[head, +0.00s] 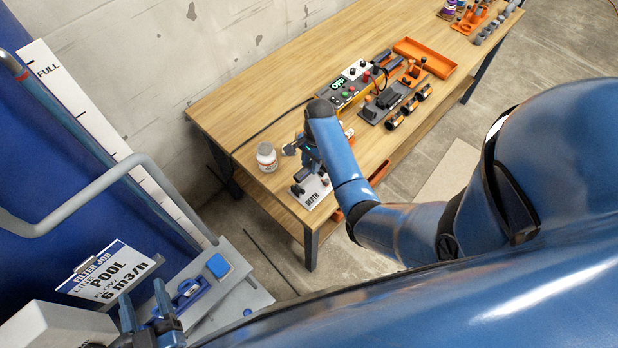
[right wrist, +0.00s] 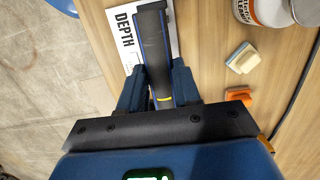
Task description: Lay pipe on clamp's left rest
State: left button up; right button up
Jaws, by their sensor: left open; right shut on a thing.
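My right gripper (right wrist: 160,88) is shut on a dark grey pipe (right wrist: 152,45) with a yellow ring near the fingers. The pipe lies over the white DEPTH plate (right wrist: 126,32); I cannot tell if they touch. In the head view my right gripper (head: 310,160) is at the near left end of the bench, beside the DEPTH plate (head: 313,192), partly hidden by my arm. A dark grey fixture (head: 385,102) farther along the bench may be the clamp; its rests are not clear. My left gripper (head: 146,312) is open and empty at the lower left, by the blue stand.
A white jar (head: 266,156) stands left of my right gripper. A control box with a lit display (head: 339,86), short black cylinders (head: 409,106) and an orange tray (head: 426,57) are farther along the wooden bench (head: 262,92).

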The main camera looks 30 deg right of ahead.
jog(key=shift+r+p, duration=1.05)
jog(key=shift+p, duration=0.1)
jog(key=shift+f, duration=0.1)
